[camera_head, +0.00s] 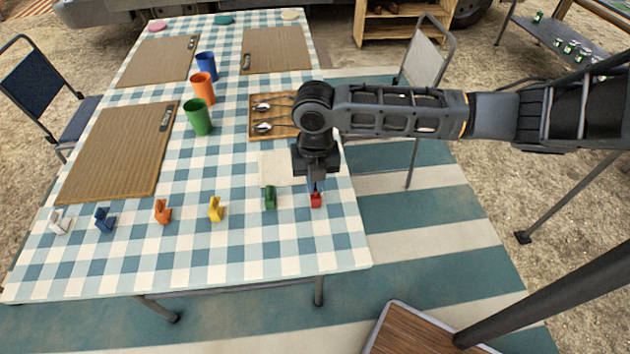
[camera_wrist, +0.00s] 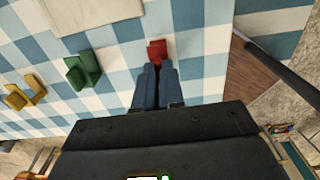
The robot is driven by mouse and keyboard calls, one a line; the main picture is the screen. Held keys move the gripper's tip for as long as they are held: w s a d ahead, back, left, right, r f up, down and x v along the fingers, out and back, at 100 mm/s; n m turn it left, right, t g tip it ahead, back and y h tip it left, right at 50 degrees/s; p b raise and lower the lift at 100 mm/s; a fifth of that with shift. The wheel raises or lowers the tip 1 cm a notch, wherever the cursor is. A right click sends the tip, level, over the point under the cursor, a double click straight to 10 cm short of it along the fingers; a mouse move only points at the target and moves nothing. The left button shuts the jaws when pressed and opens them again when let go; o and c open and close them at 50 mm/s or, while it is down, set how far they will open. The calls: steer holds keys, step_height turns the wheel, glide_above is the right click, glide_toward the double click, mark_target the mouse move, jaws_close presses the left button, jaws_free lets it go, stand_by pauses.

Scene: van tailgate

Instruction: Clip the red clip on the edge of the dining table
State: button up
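The red clip (camera_head: 316,200) stands on the checkered cloth of the dining table (camera_head: 235,262), near its front right corner. My gripper (camera_head: 315,186) points down right above the clip. In the wrist view the two fingers of my gripper (camera_wrist: 157,70) are close together, with their tips at the red clip (camera_wrist: 157,50). I cannot tell whether the fingers grip the clip or only hover at it. The table's front edge is nearer the camera than the clip, and its right edge is a short way to the right.
A green clip (camera_head: 270,198) stands just left of the red one, then yellow (camera_head: 215,209), orange (camera_head: 162,211), blue (camera_head: 104,219) and white (camera_head: 59,222) clips. A cutlery tray (camera_head: 256,135) and cups are farther back. The cloth in front of the clips is clear.

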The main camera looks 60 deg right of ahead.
jaws_close()
steer(key=shift+r+p, duration=2)
steer(key=shift+r, duration=0.55)
steer(key=shift+w, duration=0.15)
